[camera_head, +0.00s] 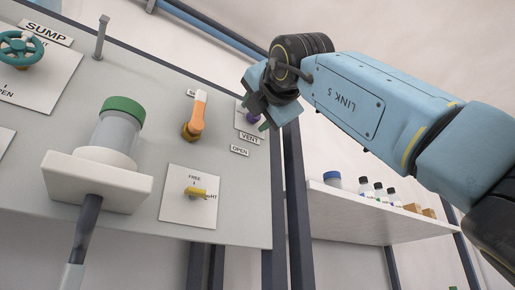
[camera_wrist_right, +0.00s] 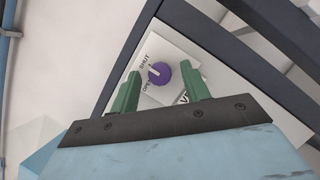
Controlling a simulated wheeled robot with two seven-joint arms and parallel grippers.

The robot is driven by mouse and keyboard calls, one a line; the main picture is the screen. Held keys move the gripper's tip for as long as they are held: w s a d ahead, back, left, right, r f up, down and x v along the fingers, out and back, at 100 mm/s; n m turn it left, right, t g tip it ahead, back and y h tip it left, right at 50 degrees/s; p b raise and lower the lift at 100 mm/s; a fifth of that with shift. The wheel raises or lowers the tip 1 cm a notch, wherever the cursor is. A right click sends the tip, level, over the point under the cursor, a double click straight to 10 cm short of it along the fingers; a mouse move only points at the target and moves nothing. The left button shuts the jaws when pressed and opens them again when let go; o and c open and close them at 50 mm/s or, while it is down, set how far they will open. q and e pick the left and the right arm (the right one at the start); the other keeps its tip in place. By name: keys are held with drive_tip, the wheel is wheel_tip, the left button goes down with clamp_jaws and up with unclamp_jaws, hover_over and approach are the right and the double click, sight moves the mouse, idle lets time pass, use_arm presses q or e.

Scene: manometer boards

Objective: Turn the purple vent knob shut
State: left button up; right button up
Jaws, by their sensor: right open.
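The purple vent knob (camera_wrist_right: 159,73) sits on a small white plate with the words SHUT and OPEN along its left side in the right wrist view. A pale mark shows on the knob's left part; its exact setting is hard to read. In the head view the knob (camera_head: 253,118) is partly hidden by my right gripper (camera_head: 262,106). In the right wrist view my right gripper (camera_wrist_right: 160,70) is open, with one green finger on each side of the knob and visible gaps between. I cannot tell how far the tips are from the plate. My left gripper is not in view.
The grey board also carries an orange-handled valve (camera_head: 197,115), a yellow knob (camera_head: 197,193), a green-capped cylinder (camera_head: 117,130) and a teal handwheel (camera_head: 20,49). A dark frame post (camera_head: 297,200) stands right of the board. A white shelf (camera_head: 350,210) holds several bottles.

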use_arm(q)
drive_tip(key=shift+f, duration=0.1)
use_arm(e)
drive_tip(key=shift+s, duration=0.1)
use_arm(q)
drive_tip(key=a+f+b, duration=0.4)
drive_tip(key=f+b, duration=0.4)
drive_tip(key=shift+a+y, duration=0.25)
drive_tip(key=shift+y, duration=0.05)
use_arm(e)
drive_tip(key=v, duration=1.3)
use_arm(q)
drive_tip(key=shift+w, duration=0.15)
use_arm(e)
drive_tip(key=shift+d+f, duration=0.1)
